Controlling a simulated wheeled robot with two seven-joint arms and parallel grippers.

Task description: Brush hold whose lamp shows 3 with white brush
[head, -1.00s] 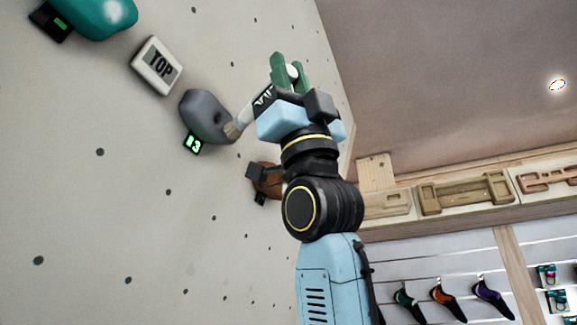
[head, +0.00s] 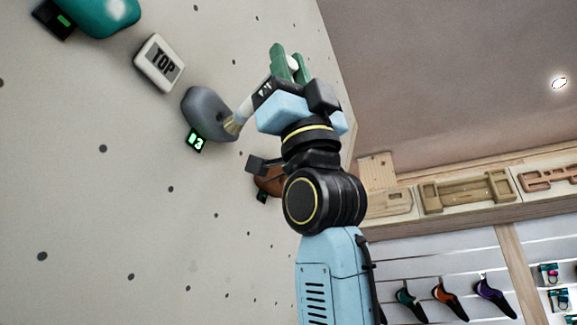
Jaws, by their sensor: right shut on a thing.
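The grey hold (head: 205,112) sits on the climbing wall in the upper left part of the head view. The small black lamp (head: 196,140) at its lower left shows a green 3 with another lit mark beside it. The bristle tips appear to touch the right edge of the grey hold. My left gripper is not in view.
A teal hold (head: 100,14) with a lamp (head: 53,18) is at the top left. A white TOP plate (head: 159,63) lies between it and the grey hold. A brown hold (head: 270,182) is partly hidden by my arm. Wooden training boards (head: 466,192) line the right.

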